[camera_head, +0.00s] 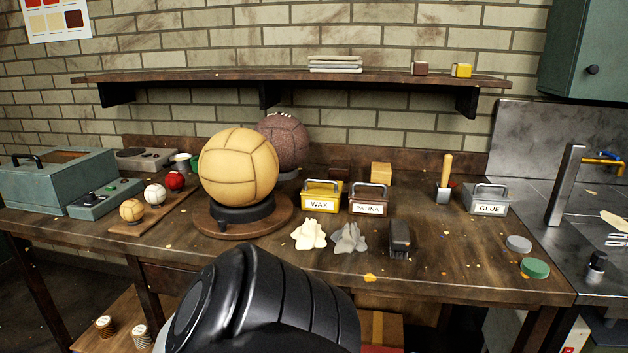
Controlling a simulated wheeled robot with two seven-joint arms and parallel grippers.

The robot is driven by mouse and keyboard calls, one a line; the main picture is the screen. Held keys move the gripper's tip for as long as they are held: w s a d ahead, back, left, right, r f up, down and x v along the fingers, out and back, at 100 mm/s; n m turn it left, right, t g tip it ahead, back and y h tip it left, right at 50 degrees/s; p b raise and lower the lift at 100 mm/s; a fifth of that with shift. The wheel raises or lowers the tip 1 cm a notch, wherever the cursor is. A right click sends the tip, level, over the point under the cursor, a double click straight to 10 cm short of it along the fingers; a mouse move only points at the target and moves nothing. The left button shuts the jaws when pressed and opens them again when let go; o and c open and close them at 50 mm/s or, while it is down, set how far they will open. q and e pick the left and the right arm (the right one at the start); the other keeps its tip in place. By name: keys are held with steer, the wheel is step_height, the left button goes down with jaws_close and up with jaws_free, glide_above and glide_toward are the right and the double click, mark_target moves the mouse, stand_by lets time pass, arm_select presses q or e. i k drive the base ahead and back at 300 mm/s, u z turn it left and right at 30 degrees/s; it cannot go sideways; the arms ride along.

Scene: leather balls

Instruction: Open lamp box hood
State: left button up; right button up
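The lamp box (55,186) is a teal box at the left end of the workbench. Its top hood (40,160) has a dark handle at the left and a brownish panel, and looks shut. A low teal control panel (106,198) with a dark knob and green buttons adjoins its right side. A large black arm link of mine fills the lower middle of the view, well to the right of the box and in front of the bench. I cannot tell which arm it belongs to. Neither gripper shows.
Small balls on a wooden board (125,229) and a large tan ball (238,168) on a round stand (244,222) are right of the box. Wax (322,196), patina (369,198) and glue (486,198) boxes stand farther right. A shelf (290,76) hangs above.

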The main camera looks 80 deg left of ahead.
mark_target(60, 175)
steer(key=u, duration=3.5)
